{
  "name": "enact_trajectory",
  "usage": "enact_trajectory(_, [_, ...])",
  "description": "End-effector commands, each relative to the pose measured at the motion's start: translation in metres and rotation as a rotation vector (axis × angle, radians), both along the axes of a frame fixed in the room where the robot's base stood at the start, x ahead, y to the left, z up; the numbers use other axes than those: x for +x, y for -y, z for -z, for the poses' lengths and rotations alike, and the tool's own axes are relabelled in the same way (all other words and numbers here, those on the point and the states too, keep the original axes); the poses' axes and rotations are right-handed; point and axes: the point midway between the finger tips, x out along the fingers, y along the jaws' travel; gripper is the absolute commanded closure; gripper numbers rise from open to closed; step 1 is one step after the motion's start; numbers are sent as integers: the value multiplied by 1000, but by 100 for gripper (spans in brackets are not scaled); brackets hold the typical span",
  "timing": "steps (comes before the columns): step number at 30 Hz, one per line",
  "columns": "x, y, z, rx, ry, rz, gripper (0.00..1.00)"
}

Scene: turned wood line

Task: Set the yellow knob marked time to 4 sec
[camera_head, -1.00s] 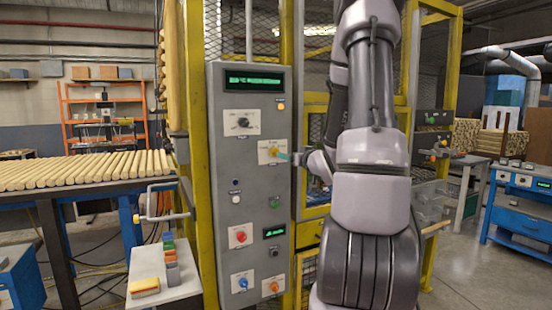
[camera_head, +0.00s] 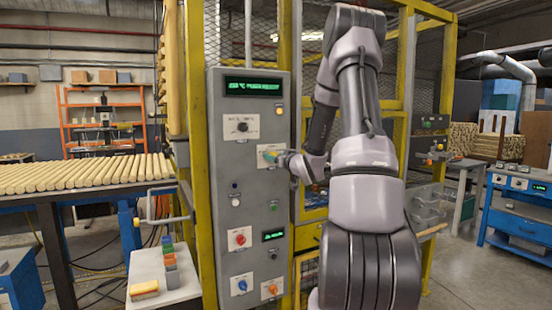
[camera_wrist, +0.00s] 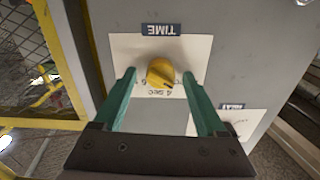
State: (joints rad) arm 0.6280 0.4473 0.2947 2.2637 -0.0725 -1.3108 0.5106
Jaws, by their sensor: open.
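The yellow knob (camera_wrist: 160,73) sits on a white plate (camera_wrist: 190,48) under a TIME label, which appears upside down in the wrist view. Numbers ring the knob and "SEC" is printed below it; the exact setting is too small to tell. My gripper (camera_wrist: 160,80) is open, with one green finger on each side of the knob and the knob between the fingertips. Whether the fingers touch it is unclear. In the head view my gripper (camera_head: 275,157) is at the plate on the grey control panel (camera_head: 225,170) and hides most of the knob.
The panel also carries a black knob (camera_head: 242,127), a red knob (camera_head: 240,239), a blue knob (camera_head: 242,285) and an orange knob (camera_head: 272,288). Yellow posts (camera_head: 197,180) and mesh stand beside it. A small table (camera_head: 165,280) with coloured blocks is at lower left.

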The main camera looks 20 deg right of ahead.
Motion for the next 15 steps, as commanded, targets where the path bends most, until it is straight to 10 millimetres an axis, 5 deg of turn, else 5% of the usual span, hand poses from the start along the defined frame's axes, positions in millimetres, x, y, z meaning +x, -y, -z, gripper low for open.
enact_trajectory(7, [1,0,0,0,0,0,26])
enact_trajectory(13, [1,0,0,0,0,0,99])
enact_trajectory(15, [1,0,0,0,0,0,100])
